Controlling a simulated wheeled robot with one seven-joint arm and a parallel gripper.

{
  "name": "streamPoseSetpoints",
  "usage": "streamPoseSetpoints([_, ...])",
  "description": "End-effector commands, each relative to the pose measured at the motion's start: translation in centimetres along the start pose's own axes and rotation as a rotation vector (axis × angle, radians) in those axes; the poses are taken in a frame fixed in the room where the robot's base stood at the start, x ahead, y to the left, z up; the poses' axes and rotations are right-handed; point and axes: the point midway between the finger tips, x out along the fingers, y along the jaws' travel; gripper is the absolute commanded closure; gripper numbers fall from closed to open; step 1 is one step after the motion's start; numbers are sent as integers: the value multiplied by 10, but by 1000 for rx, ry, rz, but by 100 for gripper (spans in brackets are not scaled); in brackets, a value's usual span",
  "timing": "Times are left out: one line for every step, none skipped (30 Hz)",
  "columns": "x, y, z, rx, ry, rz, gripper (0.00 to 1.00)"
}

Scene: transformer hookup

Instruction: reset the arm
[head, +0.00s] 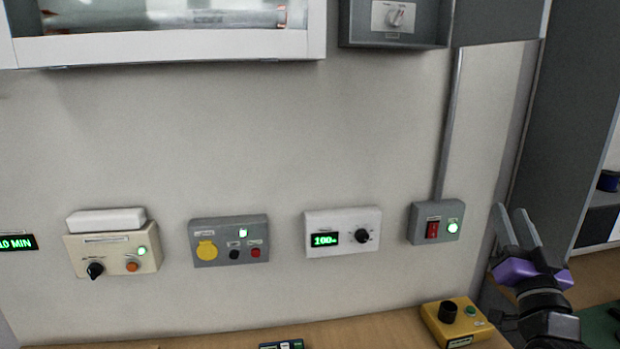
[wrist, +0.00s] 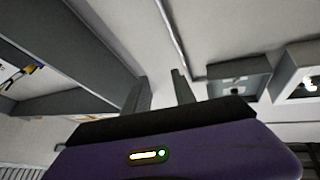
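My gripper (head: 514,226) is at the right of the head view, raised in front of the wall's right edge. Its two grey fingers point up and stand apart, with nothing visible between them. A purple band sits below the fingers, above the black wrist. In the wrist view the two fingers of my gripper (wrist: 160,88) also stand apart and empty, above the purple housing. The grey box with a red switch (head: 433,230) and a lit green lamp is on the wall just left of my gripper, apart from it.
On the wall are a white box reading 100 (head: 342,238), a grey box with a yellow cap (head: 229,247) and a cream box (head: 113,252). A yellow control box (head: 456,322) stands on the wooden bench (head: 385,335). A dark cabinet (head: 568,110) rises at the right.

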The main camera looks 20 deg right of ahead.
Motion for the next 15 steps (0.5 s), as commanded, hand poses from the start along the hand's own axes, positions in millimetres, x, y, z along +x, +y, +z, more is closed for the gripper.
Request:
streamPoseSetpoints([-22,-9,17,-11,-21,-10,68])
streamPoseSetpoints([-34,-13,24,-19,-28,-16,68])
streamPoseSetpoints([-50,-20,32,-29,-37,-25,68])
streamPoseSetpoints([-62,-24,39,-36,-45,-32,68])
streamPoseSetpoints([-74,-29,45,-43,-54,-40,68])
streamPoseSetpoints([-90,-36,51,-52,-64,-52,68])
streamPoseSetpoints([-102,-41,56,-58,-73,-61,68])
streamPoseSetpoints([-115,-45,61,-66,-83,-71,68])
streamPoseSetpoints([-131,-51,66,-74,-95,-84,68])
streamPoseSetpoints([-144,-56,70,-80,-106,-95,68])
streamPoseSetpoints([-156,-60,74,-86,-116,-107,68])
streamPoseSetpoints([-173,-66,77,-92,-130,-122,68])
streamPoseSetpoints([-185,-70,81,-98,-142,-134,68])
streamPoseSetpoints([-197,-74,82,-103,-153,-147,68])
streamPoseSetpoints([-214,-79,85,-109,-170,-163,68])
